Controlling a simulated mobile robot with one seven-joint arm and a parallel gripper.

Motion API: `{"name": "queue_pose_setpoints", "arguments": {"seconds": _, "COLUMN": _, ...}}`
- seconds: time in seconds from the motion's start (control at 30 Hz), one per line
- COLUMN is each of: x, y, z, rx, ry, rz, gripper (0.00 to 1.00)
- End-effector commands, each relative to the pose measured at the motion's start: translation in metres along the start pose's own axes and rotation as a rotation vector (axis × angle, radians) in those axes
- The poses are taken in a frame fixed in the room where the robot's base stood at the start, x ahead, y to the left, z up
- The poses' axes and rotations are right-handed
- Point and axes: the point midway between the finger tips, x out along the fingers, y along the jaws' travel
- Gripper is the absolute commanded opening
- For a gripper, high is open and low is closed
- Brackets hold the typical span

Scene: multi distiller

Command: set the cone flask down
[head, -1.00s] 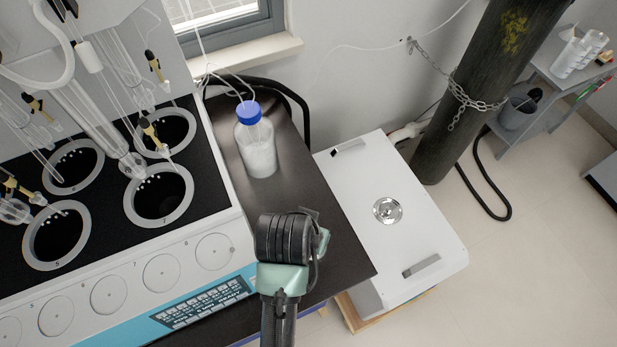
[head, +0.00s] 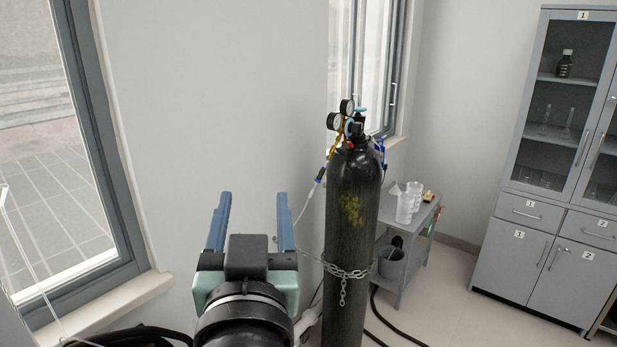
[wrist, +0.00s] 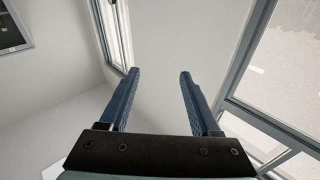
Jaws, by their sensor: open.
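My gripper (head: 255,196) is raised in front of the bare wall in the head view, its two blue fingers pointing up and spread apart. The wrist view also shows my gripper (wrist: 160,74) open, with nothing between the fingers. No cone flask is in my gripper. Small clear glassware (head: 555,130) stands on a shelf behind the cabinet door at the right, but its shapes are too small to tell whether one is the cone flask.
A dark gas cylinder (head: 350,235) with gauges and a chain stands right of my gripper. A grey cabinet (head: 530,230) stands far right. Windows (head: 60,130) are at left. Some floor before the cabinet is clear.

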Motion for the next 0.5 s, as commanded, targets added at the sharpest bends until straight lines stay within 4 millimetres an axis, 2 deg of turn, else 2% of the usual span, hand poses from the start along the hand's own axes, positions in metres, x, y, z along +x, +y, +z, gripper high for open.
{"name": "queue_pose_setpoints", "arguments": {"seconds": 0.03, "x": -0.007, "y": 0.01, "z": -0.05, "rx": -0.016, "ry": 0.139, "rz": 0.015, "gripper": 0.64}}
{"name": "queue_pose_setpoints", "arguments": {"seconds": 0.1, "x": -0.024, "y": 0.019, "z": -0.107, "rx": -0.044, "ry": 0.308, "rz": 0.031, "gripper": 0.64}}
{"name": "queue_pose_setpoints", "arguments": {"seconds": 0.2, "x": -0.052, "y": 0.028, "z": -0.168, "rx": -0.082, "ry": 0.5, "rz": 0.053, "gripper": 0.64}}
{"name": "queue_pose_setpoints", "arguments": {"seconds": 0.3, "x": -0.075, "y": 0.031, "z": -0.204, "rx": -0.11, "ry": 0.624, "rz": 0.067, "gripper": 0.64}}
{"name": "queue_pose_setpoints", "arguments": {"seconds": 0.33, "x": -0.079, "y": 0.032, "z": -0.21, "rx": -0.115, "ry": 0.647, "rz": 0.07, "gripper": 0.64}}
{"name": "queue_pose_setpoints", "arguments": {"seconds": 0.4, "x": -0.087, "y": 0.033, "z": -0.22, "rx": -0.124, "ry": 0.682, "rz": 0.074, "gripper": 0.64}}
{"name": "queue_pose_setpoints", "arguments": {"seconds": 0.5, "x": -0.089, "y": 0.033, "z": -0.223, "rx": -0.127, "ry": 0.695, "rz": 0.075, "gripper": 0.64}}
